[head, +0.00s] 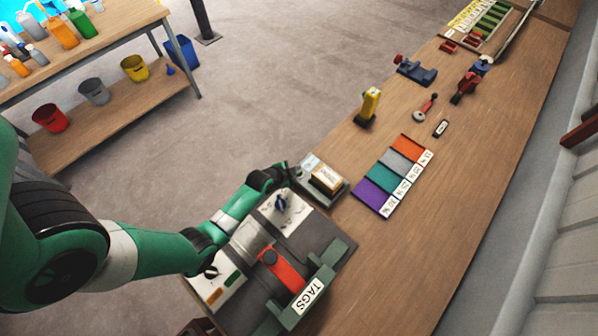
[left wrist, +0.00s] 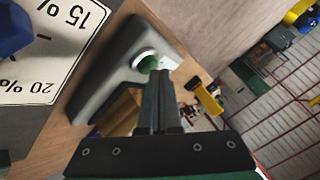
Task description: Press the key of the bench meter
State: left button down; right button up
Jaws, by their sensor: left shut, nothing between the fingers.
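The bench meter (head: 338,192) is a small grey box on the bench, with a tan block and white label on its top in the head view. In the left wrist view the grey sloped body (left wrist: 110,88) carries a round green key (left wrist: 147,63) in a white ring. My left gripper (head: 293,172) is shut and empty, at the meter's left end. In the left wrist view its fingertips (left wrist: 161,75) overlap the key's lower edge. I cannot tell whether they touch it. My right gripper is not in view.
Coloured trays (head: 391,172) and a yellow device (head: 370,103) stand beyond the meter. The bench's right side is clear.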

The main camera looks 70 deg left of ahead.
pick_arm(q)
jog(key=shift+f+b, duration=0.3)
jog(key=shift+f, duration=0.05)
jog(key=shift+r, duration=0.1)
dwell(0.5)
jog(key=shift+r+p, duration=0.8)
jog(key=shift+p, duration=0.1)
jog(key=shift+r, duration=0.1)
notch_tip(320, 180, up, 5)
jog(key=p, duration=0.5)
